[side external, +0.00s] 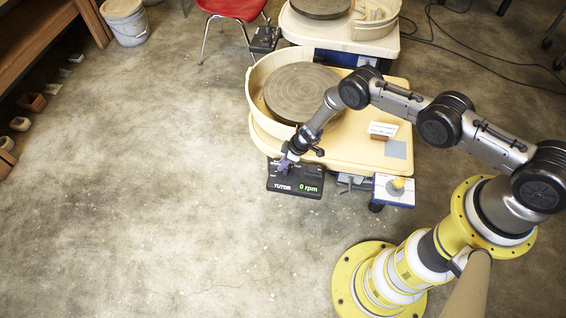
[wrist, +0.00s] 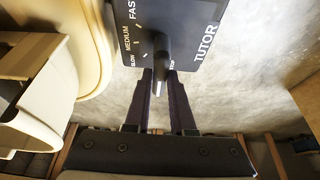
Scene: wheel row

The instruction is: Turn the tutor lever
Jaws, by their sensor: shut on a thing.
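The black tutor box (side external: 296,188) sits at the front edge of the near pottery wheel. Its green display reads 0 rpm. The dark tutor lever (wrist: 162,62) stands between the SLOW and STOP labels, closest to STOP. My gripper (wrist: 161,76) is shut on the lever, one dark finger on each side of it. In the side view my gripper (side external: 286,162) reaches down to the box's upper left part and hides the lever.
The wheel head (side external: 301,93) sits in a cream splash pan just behind the box. A second wheel (side external: 320,7) and a red chair (side external: 231,8) stand behind. The floor at left is open.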

